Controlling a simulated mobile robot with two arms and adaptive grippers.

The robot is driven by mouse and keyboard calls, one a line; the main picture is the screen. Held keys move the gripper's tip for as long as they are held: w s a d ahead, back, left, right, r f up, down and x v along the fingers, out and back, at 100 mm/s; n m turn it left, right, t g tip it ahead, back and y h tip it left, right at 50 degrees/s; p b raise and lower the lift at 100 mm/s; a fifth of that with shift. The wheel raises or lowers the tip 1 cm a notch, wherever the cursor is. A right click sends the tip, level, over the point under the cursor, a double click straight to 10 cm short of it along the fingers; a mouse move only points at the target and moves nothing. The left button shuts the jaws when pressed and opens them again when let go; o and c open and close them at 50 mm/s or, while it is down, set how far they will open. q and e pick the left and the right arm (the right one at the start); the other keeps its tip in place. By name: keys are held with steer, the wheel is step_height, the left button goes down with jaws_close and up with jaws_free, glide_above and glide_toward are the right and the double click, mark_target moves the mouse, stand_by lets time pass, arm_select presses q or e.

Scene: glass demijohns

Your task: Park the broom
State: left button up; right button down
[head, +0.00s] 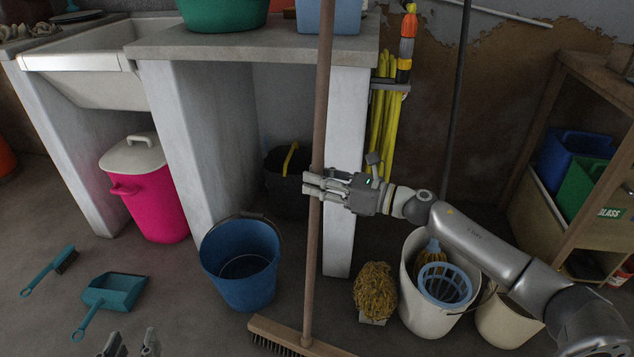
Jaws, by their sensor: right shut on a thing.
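The broom (312,255) stands nearly upright in the head view, its brown handle leaving the top of the picture. Its wooden head (283,334) with dark bristles is low in the picture, at the floor, partly cut off by the lower edge. My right gripper (314,187) is shut on the handle about midway up its visible length, in front of the sink counter's pale support. My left gripper (132,344) shows only its fingertips at the bottom edge; they are apart with nothing between them.
A blue bucket (240,265) stands left of the handle; a yellow sponge-like mop head (375,290) and white bucket (425,313) stand right. A teal dustpan (112,292) and brush (62,262) lie left. A yellow hose (385,125) hangs behind; a dark pole (459,90) leans on the wall.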

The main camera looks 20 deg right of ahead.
steer(key=shift+f, duration=0.35)
steer(key=shift+w+d+f+b, duration=0.1)
steer(key=shift+w+d+b, duration=0.25)
steer(key=shift+d+b, duration=0.1)
arm_select(q)
step_height(320, 180, up, 13)
steer(key=d+t+h+b, duration=0.2)
steer(key=t+h, duration=0.1)
steer(key=t, duration=0.4)
steer(key=shift+f+t, duration=0.2)
steer(key=shift+t, duration=0.2)
arm_select(e)
steer(key=shift+w+d+f+m, duration=0.15)
steer(key=shift+w+d+m, duration=0.05)
steer(key=shift+w+d, duration=0.5)
steer(key=shift+w+d+f+m, duration=0.15)
steer(key=shift+w+d+m, duration=0.05)
steer(key=shift+w+d, duration=0.4)
